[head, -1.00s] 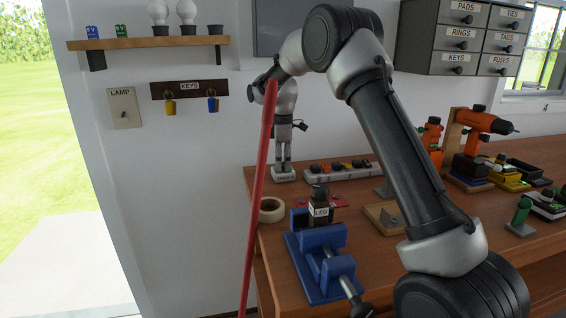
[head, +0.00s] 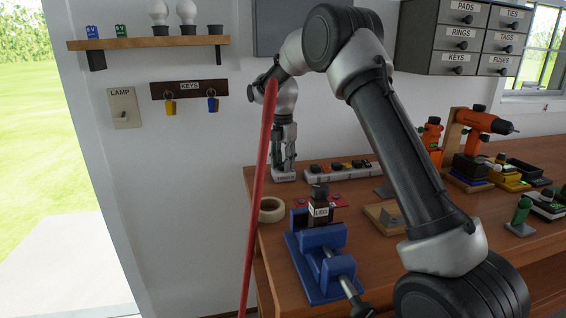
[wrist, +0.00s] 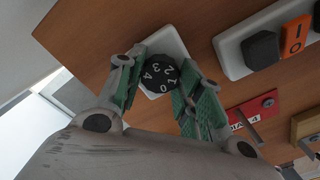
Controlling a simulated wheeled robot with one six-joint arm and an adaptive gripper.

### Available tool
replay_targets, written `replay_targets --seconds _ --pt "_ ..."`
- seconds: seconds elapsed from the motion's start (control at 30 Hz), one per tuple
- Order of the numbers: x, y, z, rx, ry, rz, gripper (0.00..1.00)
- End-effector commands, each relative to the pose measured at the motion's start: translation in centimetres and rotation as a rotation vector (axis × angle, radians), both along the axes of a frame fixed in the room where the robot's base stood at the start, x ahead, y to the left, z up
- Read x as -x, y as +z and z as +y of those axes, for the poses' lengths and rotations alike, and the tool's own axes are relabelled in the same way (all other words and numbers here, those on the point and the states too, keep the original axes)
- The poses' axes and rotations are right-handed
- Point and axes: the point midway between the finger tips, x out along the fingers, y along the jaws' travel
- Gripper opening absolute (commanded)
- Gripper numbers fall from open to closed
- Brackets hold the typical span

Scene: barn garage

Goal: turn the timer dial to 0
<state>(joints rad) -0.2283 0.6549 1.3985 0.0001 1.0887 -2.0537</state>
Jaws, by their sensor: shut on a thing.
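The timer's black dial (wrist: 158,75) carries white numbers, 0 to 4 among them, and sits on a white base (wrist: 172,43). The base also shows at the table's back left corner in the head view (head: 284,176); its label is too small to read surely. My gripper (head: 284,163) points straight down over the timer. In the wrist view its green-padded fingers (wrist: 156,84) are shut on the dial from two sides. The 0 faces the lower right, toward the right finger. The pointer mark is not visible, so I cannot tell which number is set.
A power strip (head: 342,170) with switches lies just right of the timer. A red plate (wrist: 252,112) lies near it. A tape roll (head: 271,210) and a blue vise (head: 318,262) stand in front. A red pole (head: 260,190) leans at the table's left edge.

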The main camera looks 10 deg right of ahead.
Motion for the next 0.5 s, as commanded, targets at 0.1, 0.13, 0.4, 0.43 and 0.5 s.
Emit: replay_targets --seconds 0.1,0.13,0.4,0.43,0.5 --pt "-0.07 0.11 -0.02 0.0 0.085 -0.003 0.12" --pt "-0.07 0.11 -0.02 0.0 0.106 -0.003 0.12" --pt "-0.07 0.11 -0.02 0.0 0.235 -0.003 0.12" --pt "-0.07 0.11 -0.02 0.0 0.244 -0.003 0.12" --pt "-0.07 0.11 -0.02 0.0 0.261 -0.003 0.12"
